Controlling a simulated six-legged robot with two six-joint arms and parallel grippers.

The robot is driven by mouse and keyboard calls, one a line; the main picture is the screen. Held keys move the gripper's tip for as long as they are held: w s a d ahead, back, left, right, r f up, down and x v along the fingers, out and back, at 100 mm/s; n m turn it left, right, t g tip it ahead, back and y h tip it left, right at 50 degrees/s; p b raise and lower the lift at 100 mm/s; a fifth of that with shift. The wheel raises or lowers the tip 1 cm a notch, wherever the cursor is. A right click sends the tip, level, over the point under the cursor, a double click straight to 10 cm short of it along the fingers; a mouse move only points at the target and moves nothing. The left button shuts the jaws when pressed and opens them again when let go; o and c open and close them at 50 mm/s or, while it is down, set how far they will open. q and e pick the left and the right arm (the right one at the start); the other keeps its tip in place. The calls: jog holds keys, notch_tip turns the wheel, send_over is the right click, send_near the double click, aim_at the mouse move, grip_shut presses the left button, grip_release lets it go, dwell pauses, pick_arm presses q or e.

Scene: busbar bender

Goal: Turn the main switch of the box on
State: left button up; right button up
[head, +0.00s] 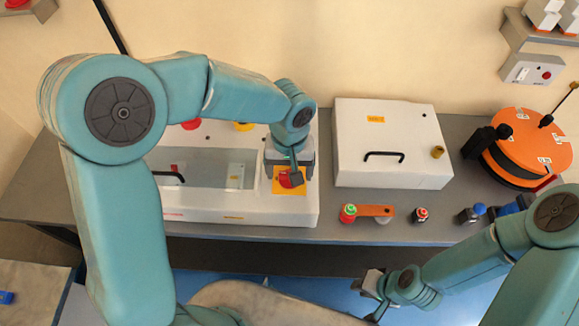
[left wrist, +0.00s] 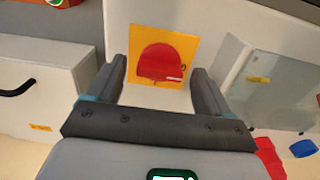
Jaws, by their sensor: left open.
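The main switch is a red knob (head: 291,181) on a yellow plate (head: 278,187) on the front right of a white box (head: 240,213). In the left wrist view the knob (left wrist: 160,62) and yellow plate (left wrist: 188,48) lie between the two fingers. My left gripper (head: 289,171) is open over the switch, its fingers on either side of the knob; I cannot tell whether they touch it. Part of the knob is hidden by the gripper in the head view. My right gripper (head: 372,296) is low in front of the table, away from the box; its jaw opening is unclear.
A second white box (head: 390,140) with a black handle stands right of the switch box. Several small parts, including an orange bar (head: 375,210), lie in front of it. An orange reel (head: 520,145) is at the far right. The grey table (head: 440,228) is bare between these.

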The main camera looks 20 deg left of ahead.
pick_arm(q)
jog(key=shift+w+f, duration=0.15)
jog(key=shift+f, duration=0.1)
jog(key=shift+s+r, duration=0.1)
jog(key=shift+s, duration=0.15)
jog(key=shift+s+a, duration=0.1)
jog(key=shift+c, duration=0.6)
jog(key=c, duration=0.9)
